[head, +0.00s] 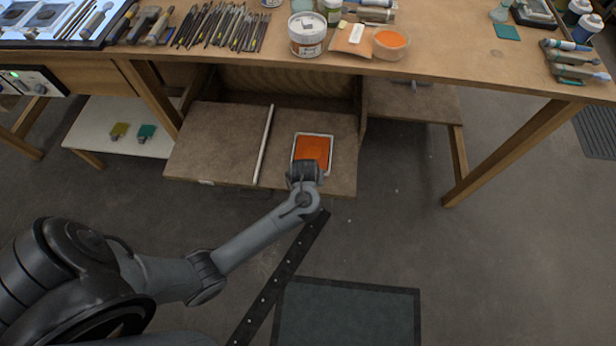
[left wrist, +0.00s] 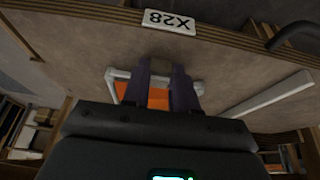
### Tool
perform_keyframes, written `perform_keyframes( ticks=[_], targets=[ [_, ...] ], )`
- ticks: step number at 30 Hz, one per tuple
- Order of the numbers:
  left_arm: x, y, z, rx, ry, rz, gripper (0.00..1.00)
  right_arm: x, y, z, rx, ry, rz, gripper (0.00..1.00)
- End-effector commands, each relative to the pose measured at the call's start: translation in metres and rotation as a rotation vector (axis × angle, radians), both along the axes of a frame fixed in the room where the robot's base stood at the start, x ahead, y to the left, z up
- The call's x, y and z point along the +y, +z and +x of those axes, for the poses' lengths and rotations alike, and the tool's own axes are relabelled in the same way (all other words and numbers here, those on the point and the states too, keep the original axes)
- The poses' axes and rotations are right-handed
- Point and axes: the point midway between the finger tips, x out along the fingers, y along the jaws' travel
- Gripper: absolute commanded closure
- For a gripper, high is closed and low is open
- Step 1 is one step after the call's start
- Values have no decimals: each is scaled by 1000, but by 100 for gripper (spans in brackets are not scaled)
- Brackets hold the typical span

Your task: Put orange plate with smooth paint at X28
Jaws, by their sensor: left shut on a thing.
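The orange plate (head: 313,149) has a pale rim and is over the right part of a brown board shelf (head: 342,180) under the table. I cannot tell whether it rests on the board or is just above it. My left gripper (head: 305,168) is at the plate's near edge, shut on the plate and covering part of it. In the left wrist view, the dark fingers (left wrist: 168,85) cover the middle of the plate (left wrist: 129,92). The X28 label (left wrist: 169,21) sits on the shelf's edge, close to the plate. My right gripper is not in view.
A pale divider bar (head: 264,145) runs along the shelf left of the plate. The shelf left of it is clear. A dark handle (left wrist: 290,36) is on the shelf edge. The workbench (head: 440,50) above carries brushes, jars and paint tubes.

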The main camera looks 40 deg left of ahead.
Motion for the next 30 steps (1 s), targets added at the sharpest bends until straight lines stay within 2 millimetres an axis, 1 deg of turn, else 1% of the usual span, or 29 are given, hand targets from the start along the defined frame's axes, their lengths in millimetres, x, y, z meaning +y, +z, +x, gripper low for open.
perform_keyframes(
  ticks=[18,30],
  targets=[
    [0,2,0,-2,1,0,100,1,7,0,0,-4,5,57],
    [0,2,0,-2,1,0,100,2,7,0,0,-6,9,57]
  ],
)
